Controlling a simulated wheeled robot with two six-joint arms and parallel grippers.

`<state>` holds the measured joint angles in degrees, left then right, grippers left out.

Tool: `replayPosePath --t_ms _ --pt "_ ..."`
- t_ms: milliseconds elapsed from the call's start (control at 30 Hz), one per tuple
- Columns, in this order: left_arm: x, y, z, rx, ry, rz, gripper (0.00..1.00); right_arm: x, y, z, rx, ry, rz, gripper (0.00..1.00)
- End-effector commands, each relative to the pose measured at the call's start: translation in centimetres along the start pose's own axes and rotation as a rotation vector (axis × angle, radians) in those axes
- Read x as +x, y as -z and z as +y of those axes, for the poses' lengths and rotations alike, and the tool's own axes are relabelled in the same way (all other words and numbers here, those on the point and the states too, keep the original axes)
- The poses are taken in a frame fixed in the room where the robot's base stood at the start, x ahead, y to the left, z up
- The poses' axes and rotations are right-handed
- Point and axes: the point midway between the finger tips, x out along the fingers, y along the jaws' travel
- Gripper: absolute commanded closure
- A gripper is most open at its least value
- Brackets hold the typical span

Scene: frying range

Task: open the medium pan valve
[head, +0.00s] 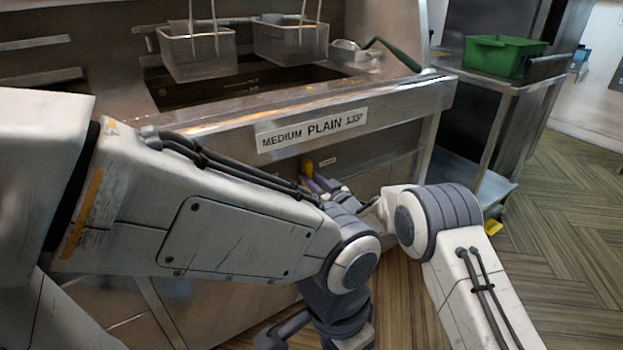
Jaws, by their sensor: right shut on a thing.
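The fryer front carries a label (311,130) reading "MEDIUM PLAIN". Below it a yellow valve handle (307,169) sticks out of the front panel, with a small tag (328,162) beside it. My right gripper (315,184) reaches in from the right and is shut on the yellow handle; my left arm partly hides the grip from below. My left arm crosses the front of the view and bends downward. Its end (310,332) is low, at the bottom edge, apart from the valve, and its fingers are not clear.
Two wire baskets (198,55) hang over the open fryer well (250,85). A green-handled strainer (392,54) lies at the fryer's right end. A green bin (503,56) stands on a steel side table (500,86). The wooden floor at right is open.

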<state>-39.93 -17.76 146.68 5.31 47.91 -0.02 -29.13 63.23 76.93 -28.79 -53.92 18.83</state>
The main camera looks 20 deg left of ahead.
Motion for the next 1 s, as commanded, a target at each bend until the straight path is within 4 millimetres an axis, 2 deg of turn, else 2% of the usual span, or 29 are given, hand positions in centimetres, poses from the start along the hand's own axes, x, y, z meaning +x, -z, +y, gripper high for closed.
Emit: replayPosePath --t_ms 33,233,267,300,333,733,867,1000 --pt "0.0 0.0 0.0 0.000 0.000 0.000 0.50 -0.1 -0.5 -0.1 0.005 0.001 -0.010 1.00" --pt "0.0 0.0 0.0 0.000 0.000 0.000 0.50 -0.1 -0.6 -0.1 0.004 0.001 -0.011 1.00" --pt "0.0 0.0 0.0 0.000 0.000 0.000 0.50 -0.1 -0.6 -0.1 0.004 0.001 -0.011 0.65" --pt "0.0 0.0 0.0 0.000 0.000 0.000 0.50 -0.1 -0.5 -0.1 0.004 0.001 -0.010 0.49" --pt "0.0 0.0 0.0 0.000 0.000 0.000 0.50 -0.1 -0.5 -0.1 0.004 0.001 -0.010 0.43" --pt "-0.1 0.0 0.0 0.000 0.000 0.000 0.50 -0.4 -0.1 0.0 0.002 0.000 -0.004 0.43" --pt "-0.5 0.0 0.0 0.000 0.000 0.000 0.50 -1.9 0.0 0.1 0.001 -0.001 -0.005 0.43" --pt "-1.1 0.1 0.1 0.000 0.000 0.000 0.50 -4.3 0.0 0.0 0.002 -0.001 -0.007 0.43"
